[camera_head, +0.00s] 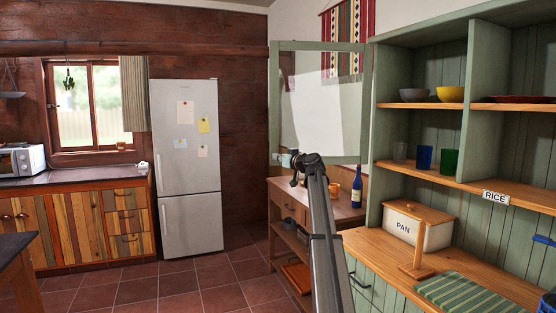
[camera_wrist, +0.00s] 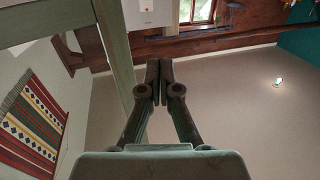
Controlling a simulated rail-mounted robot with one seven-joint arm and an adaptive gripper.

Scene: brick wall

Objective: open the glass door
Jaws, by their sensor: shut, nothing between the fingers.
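The glass door (camera_head: 318,45) has a pale green frame around a clear pane. In the head view it stands swung out from the left side of the green shelf cabinet, and the shelves are uncovered. My gripper (camera_head: 292,161) is at the lower left corner of the door, overlapping its bottom rail in the picture. In the wrist view my gripper (camera_wrist: 161,75) is shut and empty, with the green door frame (camera_wrist: 113,65) just left of the fingers. I cannot tell whether they touch. I cannot make out a door handle.
A wooden side table (camera_head: 330,207) with a blue bottle (camera_head: 357,188) stands below the door. A fridge (camera_head: 188,165) is at the back. The tiled floor (camera_head: 180,285) at left is clear.

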